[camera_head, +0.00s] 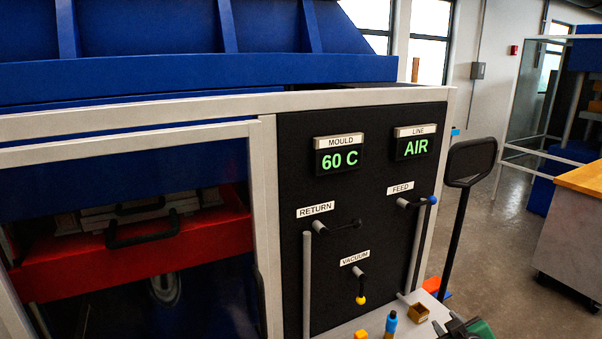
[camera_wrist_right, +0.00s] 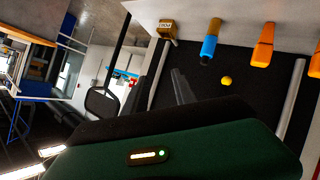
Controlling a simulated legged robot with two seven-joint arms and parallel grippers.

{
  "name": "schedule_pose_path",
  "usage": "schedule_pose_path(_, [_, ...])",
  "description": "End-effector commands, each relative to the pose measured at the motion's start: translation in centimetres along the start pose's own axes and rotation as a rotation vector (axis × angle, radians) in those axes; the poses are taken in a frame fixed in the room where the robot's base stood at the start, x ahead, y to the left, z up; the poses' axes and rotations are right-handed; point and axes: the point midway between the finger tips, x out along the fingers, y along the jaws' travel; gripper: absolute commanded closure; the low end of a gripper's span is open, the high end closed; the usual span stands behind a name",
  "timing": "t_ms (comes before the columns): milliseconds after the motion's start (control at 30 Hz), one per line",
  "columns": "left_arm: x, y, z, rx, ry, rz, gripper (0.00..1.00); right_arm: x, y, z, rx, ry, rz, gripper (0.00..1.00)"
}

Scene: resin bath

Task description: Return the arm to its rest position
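My right gripper (camera_head: 447,325) shows at the bottom right edge of the head view, with dark fingers and a green body. It is in front of the black control panel (camera_head: 290,235), near the white ledge. In the right wrist view the two dark fingers (camera_wrist_right: 164,72) stand apart with nothing between them, so the gripper is open and empty. The green housing with a small lit strip (camera_wrist_right: 150,156) fills the lower part of that view. Most of the right arm is out of the head view. My left gripper is not in view.
A white ledge (camera_head: 381,322) holds a blue-and-orange bottle (camera_head: 391,322), a small tan box (camera_head: 418,313) and orange items. The panel carries RETURN, FEED and VACUUM (camera_head: 360,285) levers. A black paddle on a post (camera_head: 470,162) stands right of it. Open floor lies further right.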

Motion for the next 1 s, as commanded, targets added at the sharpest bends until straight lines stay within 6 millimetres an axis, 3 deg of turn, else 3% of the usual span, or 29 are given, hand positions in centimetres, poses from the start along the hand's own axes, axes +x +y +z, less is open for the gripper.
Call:
schedule_pose_path(33, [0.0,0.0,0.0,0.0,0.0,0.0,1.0,-1.3,-3.8,1.4,0.066,-0.091,-0.063,0.68])
schedule_pose_path(100, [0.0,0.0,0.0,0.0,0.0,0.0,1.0,-3.5,-8.5,3.8,0.15,-0.228,-0.14,0.68])
schedule_pose_path(200, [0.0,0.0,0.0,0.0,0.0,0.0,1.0,-6.9,-13.7,6.8,0.23,-0.392,-0.224,0.68])
schedule_pose_path(400, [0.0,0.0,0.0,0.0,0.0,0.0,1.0,-13.7,-20.8,11.3,0.318,-0.652,-0.341,0.68])
schedule_pose_path(533, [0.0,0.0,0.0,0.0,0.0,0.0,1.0,-18.1,-24.0,13.6,0.349,-0.799,-0.397,0.68])
schedule_pose_path(600, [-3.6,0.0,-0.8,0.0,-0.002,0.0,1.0,-19.6,-22.0,10.8,0.352,-0.797,-0.393,0.68])
schedule_pose_path(800, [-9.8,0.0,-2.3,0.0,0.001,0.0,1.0,-22.3,-18.9,6.1,0.351,-0.794,-0.392,0.68])
schedule_pose_path(1000, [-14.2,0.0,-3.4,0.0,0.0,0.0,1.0,-24.3,-16.7,2.7,0.35,-0.793,-0.392,0.68])
